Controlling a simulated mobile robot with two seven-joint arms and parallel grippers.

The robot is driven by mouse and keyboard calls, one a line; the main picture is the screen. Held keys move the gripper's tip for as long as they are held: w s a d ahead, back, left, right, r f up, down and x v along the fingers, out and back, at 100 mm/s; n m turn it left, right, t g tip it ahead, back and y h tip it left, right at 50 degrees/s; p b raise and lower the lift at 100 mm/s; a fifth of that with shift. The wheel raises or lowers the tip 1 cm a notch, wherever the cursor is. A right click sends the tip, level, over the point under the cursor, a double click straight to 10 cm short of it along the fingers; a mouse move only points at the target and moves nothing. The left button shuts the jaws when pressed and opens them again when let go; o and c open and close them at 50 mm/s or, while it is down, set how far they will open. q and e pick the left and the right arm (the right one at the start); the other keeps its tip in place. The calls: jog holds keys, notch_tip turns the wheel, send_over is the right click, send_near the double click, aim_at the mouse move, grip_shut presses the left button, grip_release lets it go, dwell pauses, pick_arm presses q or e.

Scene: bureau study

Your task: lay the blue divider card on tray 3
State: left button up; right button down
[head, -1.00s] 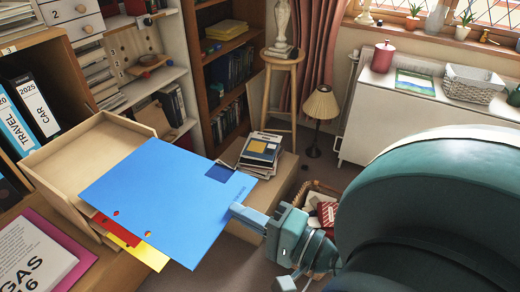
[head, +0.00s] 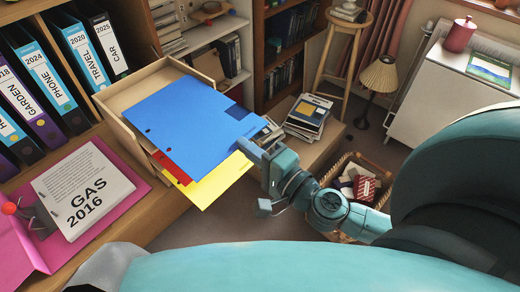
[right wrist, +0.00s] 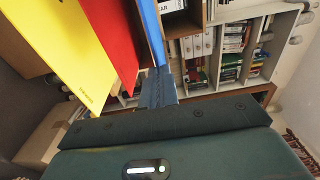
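The blue divider card (head: 190,118) lies out flat over the top wooden tray (head: 112,97), its right part overhanging the tray's front. My right gripper (head: 262,142) is at the card's right edge and looks shut on it. In the right wrist view the card (right wrist: 153,30) shows nearly edge-on, running down to the fingers (right wrist: 157,88). Below it, a red card (head: 172,168) and a yellow card (head: 215,184) stick out of lower levels; both also show in the right wrist view. I cannot read a number on any tray. My left gripper is out of view.
Binders (head: 85,50) stand left of the trays. A pink folder with a GAS 2016 document (head: 82,190) lies on the desk in front. Magazines (head: 308,115) on a low box, a wicker basket (head: 345,165), a lamp (head: 380,75) and a stool (head: 350,18) are to the right.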

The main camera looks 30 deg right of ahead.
aim_at(215, 127)
jog(key=p+x, duration=0.1)
jog(key=x, duration=0.7)
jog(key=shift+w+a, duration=0.25)
jog(key=shift+x, duration=0.9)
jog(key=shift+s+f, duration=0.15)
jog(key=shift+f, duration=0.45)
jog(key=c, duration=1.7)
grip_release()
jog(key=shift+o, duration=0.3)
jog(key=o, duration=0.5)
jog(key=shift+s, duration=0.1)
jog(key=shift+b+v, duration=0.65)
jog(key=shift+v, duration=3.25)
